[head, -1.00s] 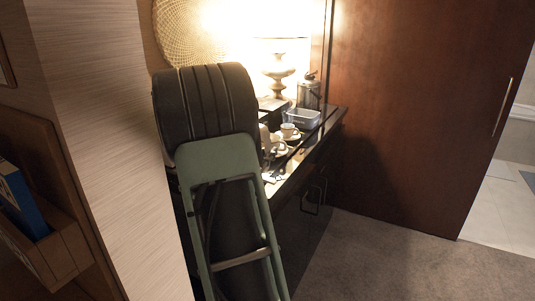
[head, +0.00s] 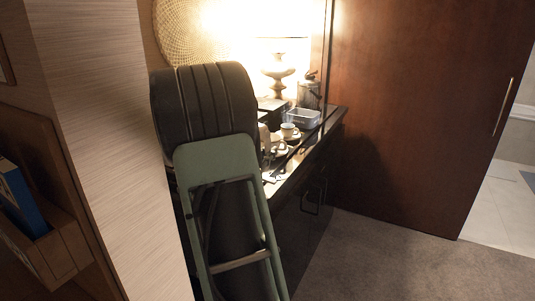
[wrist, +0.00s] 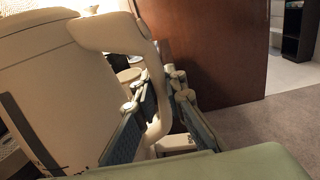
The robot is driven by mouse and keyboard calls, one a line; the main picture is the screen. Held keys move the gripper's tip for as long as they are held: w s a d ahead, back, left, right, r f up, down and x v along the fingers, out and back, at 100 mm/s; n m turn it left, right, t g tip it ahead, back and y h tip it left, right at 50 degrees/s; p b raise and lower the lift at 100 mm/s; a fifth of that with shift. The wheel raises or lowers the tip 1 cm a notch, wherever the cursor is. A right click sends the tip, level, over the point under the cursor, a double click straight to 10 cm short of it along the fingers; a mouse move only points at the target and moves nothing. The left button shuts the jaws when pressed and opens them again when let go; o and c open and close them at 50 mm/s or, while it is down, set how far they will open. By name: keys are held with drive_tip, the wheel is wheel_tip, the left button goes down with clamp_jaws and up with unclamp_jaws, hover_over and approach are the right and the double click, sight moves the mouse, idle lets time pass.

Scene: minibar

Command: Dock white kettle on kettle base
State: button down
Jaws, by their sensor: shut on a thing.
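The white kettle (wrist: 65,95) fills the left of the wrist view, close to the camera. Its curved handle (wrist: 153,120) runs down between the two fingers of my gripper (wrist: 160,108), which is shut on it. In the head view my own arm hides the gripper and most or all of the kettle. I cannot make out the kettle base in either view.
A dark counter (head: 309,157) runs behind my arm, with cups and saucers (head: 289,132), a clear tub (head: 303,118), a metal canister (head: 309,95) and a lamp (head: 280,70). A wooden door (head: 420,100) stands at right. The carpet (head: 400,255) is clear.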

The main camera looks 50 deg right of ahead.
drive_tip(key=shift+f+b, duration=0.4)
drive_tip(key=shift+b, duration=0.4)
idle(0.7)
